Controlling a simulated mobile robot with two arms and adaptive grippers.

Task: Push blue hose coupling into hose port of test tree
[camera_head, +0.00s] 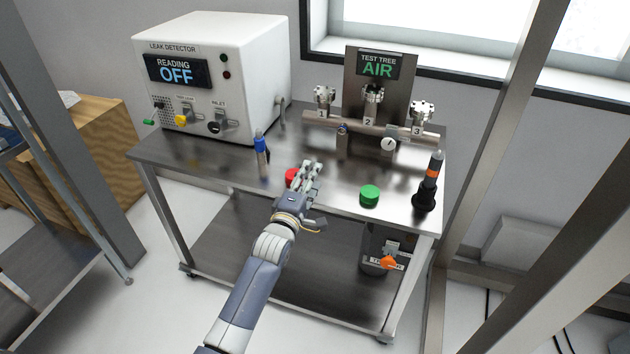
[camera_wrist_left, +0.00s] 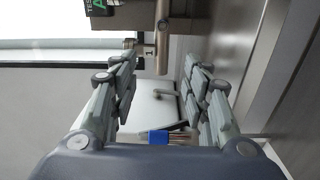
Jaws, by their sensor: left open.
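The blue hose coupling (camera_head: 261,148), a blue top on a metallic lower part, stands upright on the bench behind and left of my left gripper. It also shows low between the fingers in the left wrist view (camera_wrist_left: 157,137), beyond them and not held. The test tree (camera_head: 378,80) stands at the back right, with numbered fittings on a horizontal pipe. A small blue-ringed port (camera_head: 342,128) faces forward on this pipe; I take it for the hose port. My left gripper (camera_head: 311,168) is open and empty over the bench's front middle. My right gripper is not in view.
A red button (camera_head: 291,176) is partly hidden by my left gripper. A green button (camera_head: 370,194) and a black-and-orange tool (camera_head: 430,183) stand to the right. The leak detector (camera_head: 218,75) fills the bench's back left. The front left of the bench is clear.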

